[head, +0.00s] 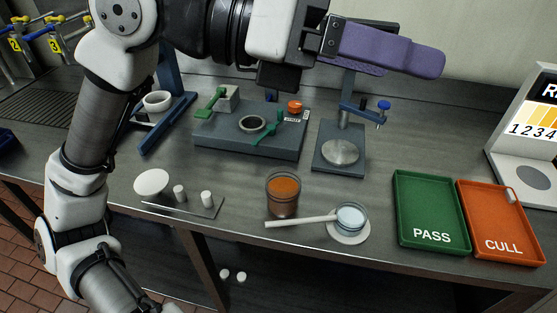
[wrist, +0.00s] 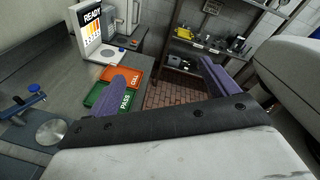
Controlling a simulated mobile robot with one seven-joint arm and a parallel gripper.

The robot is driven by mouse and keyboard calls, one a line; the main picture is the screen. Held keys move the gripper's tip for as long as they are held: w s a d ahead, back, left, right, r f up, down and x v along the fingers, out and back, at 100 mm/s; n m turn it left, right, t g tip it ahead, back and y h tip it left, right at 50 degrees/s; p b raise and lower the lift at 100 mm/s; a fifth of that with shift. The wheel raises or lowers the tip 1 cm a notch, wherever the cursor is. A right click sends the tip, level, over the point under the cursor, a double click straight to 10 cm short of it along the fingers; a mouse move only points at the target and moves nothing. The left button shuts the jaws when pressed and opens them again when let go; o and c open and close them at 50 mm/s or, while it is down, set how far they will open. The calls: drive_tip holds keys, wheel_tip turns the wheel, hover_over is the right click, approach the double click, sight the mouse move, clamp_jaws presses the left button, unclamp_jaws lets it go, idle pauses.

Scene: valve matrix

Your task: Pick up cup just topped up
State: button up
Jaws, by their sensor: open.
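A clear cup of brown-orange contents (head: 284,196) stands upright near the front middle of the bench in the head view. Right of it, a small cup with pale blue liquid (head: 351,218) rests on a round white coaster (head: 349,238). A white bar (head: 298,221) reaches left from the small cup; I cannot tell whether it is joined to it. Which cup was topped up is not visible. My gripper (head: 437,62) has purple fingers and is high above the back of the bench, well away from both cups. In the wrist view my gripper (wrist: 162,74) is open and empty.
Green PASS (head: 401,215) and orange CULL (head: 535,251) trays lie right of the cups. Behind stand a grey fixture with green levers (head: 225,145) and a post stand (head: 325,163). A small plate with white pegs (head: 165,205) is left. The bench's front edge is close.

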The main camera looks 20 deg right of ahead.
drive_tip(key=w+d+f+n+t+y, duration=0.3)
drive_tip(key=w+d+f+t+y, duration=0.15)
drive_tip(key=f, duration=0.55)
drive_tip(key=n+t+y, duration=0.3)
drive_tip(key=n+y, duration=0.1)
drive_tip(key=y, duration=0.6)
hover_over(283, 188)
drive_tip(key=s, duration=0.4)
wheel_tip(283, 188, down, 10)
drive_tip(key=shift+h, duration=0.25)
drive_tip(key=f, duration=0.2)
drive_tip(key=f+p, duration=0.1)
drive_tip(key=f, duration=0.5)
drive_tip(key=shift+w+a+f, duration=0.1)
drive_tip(key=shift+w+a, duration=0.15)
drive_tip(key=shift+a, duration=0.15)
drive_tip(key=shift+w+a+f+p, duration=0.15)
drive_tip(key=shift+f+p, duration=0.5)
drive_tip(key=shift+f, duration=0.75)
drive_tip(key=shift+w+f+p, duration=0.2)
drive_tip(key=shift+f+p, duration=0.45)
drive_tip(key=shift+f, duration=0.7)
drive_tip(key=c, duration=1.2)
drive_tip(key=shift+r, duration=0.15)
